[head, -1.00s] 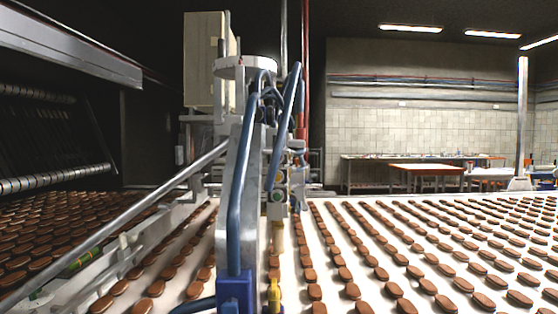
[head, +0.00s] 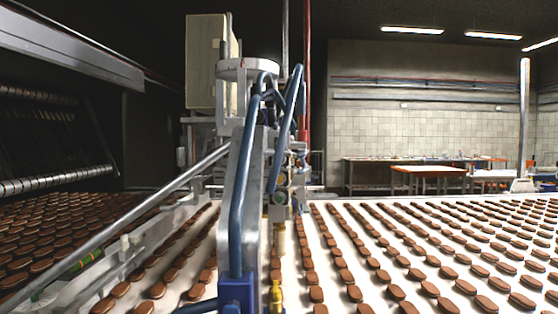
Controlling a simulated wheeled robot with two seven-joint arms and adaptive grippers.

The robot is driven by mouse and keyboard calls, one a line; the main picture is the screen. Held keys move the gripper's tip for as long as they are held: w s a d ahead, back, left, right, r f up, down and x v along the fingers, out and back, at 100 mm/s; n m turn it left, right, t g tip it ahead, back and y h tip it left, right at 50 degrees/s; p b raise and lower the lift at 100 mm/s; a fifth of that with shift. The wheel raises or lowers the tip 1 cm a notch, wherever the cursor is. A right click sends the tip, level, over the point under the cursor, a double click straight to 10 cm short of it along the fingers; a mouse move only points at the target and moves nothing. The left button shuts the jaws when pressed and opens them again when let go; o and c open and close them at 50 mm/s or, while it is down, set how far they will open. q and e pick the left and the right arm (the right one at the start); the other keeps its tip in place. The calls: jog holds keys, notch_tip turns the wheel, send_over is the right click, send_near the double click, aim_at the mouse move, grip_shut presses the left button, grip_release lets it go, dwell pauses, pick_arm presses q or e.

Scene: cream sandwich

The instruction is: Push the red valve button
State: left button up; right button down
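I cannot make out a red valve button in the head view. A metal machine column (head: 243,190) with blue hoses (head: 237,205) stands over the conveyor, left of centre. Small valve-like fittings sit on its right side, among them a round greenish one (head: 279,198) and a yellow one (head: 277,295) low down. They are too small to read clearly. A blue block (head: 236,290) is at the column's foot. Neither of my grippers is in view.
A white conveyor (head: 330,240) with rows of brown oval biscuits (head: 388,292) fills the front and right. A sloping metal rail (head: 120,218) runs along the left. A dark machine (head: 55,150) stands at far left. Orange-edged tables (head: 428,169) are at the back.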

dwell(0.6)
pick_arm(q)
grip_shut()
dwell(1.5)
